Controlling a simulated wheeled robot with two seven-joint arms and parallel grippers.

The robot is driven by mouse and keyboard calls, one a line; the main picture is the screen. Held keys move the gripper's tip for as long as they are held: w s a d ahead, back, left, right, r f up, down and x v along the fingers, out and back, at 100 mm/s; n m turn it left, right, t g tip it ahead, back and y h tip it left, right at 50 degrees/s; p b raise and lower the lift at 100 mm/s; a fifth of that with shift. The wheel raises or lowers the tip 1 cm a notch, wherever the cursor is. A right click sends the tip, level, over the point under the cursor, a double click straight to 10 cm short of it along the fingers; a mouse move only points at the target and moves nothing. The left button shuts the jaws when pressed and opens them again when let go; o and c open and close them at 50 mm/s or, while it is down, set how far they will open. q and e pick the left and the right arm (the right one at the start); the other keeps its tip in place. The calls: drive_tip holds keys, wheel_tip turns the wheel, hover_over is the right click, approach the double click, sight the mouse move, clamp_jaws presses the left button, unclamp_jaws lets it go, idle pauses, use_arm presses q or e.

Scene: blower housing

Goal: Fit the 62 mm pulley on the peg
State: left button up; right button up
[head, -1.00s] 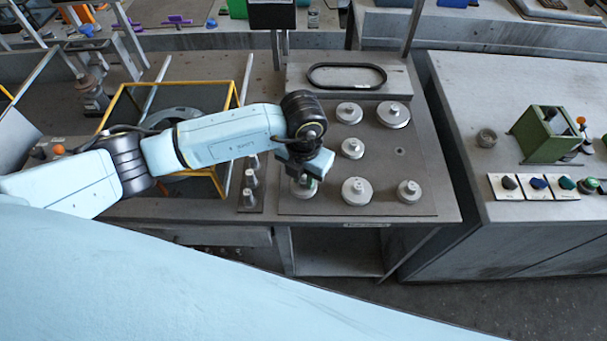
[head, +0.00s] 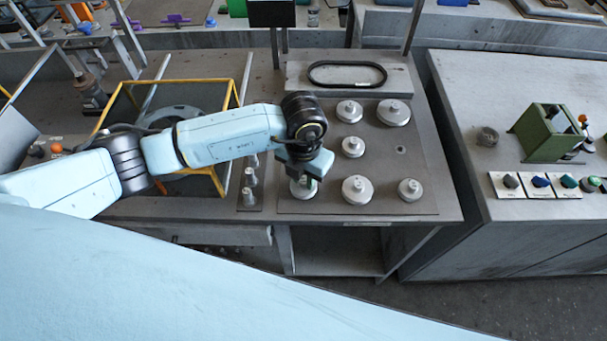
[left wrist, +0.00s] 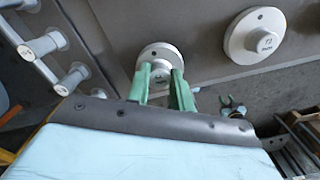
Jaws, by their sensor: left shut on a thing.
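Several grey pulleys stand on the dark plate (head: 330,207). My left gripper (head: 305,180) reaches down over the front-left pulley (head: 298,188). In the left wrist view, its green fingers (left wrist: 165,90) are shut on the hub of this pulley (left wrist: 157,54). The pulley seems to rest on the plate. Its size label is too small to read, so I cannot tell if it is the 62 mm one. Several upright grey pegs (head: 249,185) stand left of the plate; they also show in the left wrist view (left wrist: 45,44).
A larger pulley (head: 357,190) stands just right of the held one; others stand behind and farther right. A black belt (head: 346,66) lies at the back. A yellow-edged frame (head: 238,98) is left of the pegs. A green block (head: 545,135) stands on the right bench.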

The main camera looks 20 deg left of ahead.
use_arm(q)
drive_tip(key=shift+f, duration=0.3)
idle(0.4)
drive_tip(key=shift+f+b, duration=0.4)
drive_tip(key=shift+b, duration=0.05)
drive_tip(key=o, duration=1)
drive_tip(key=shift+r, duration=0.2)
drive_tip(key=shift+r+p, duration=2.9)
drive_tip(key=shift+r, duration=0.75)
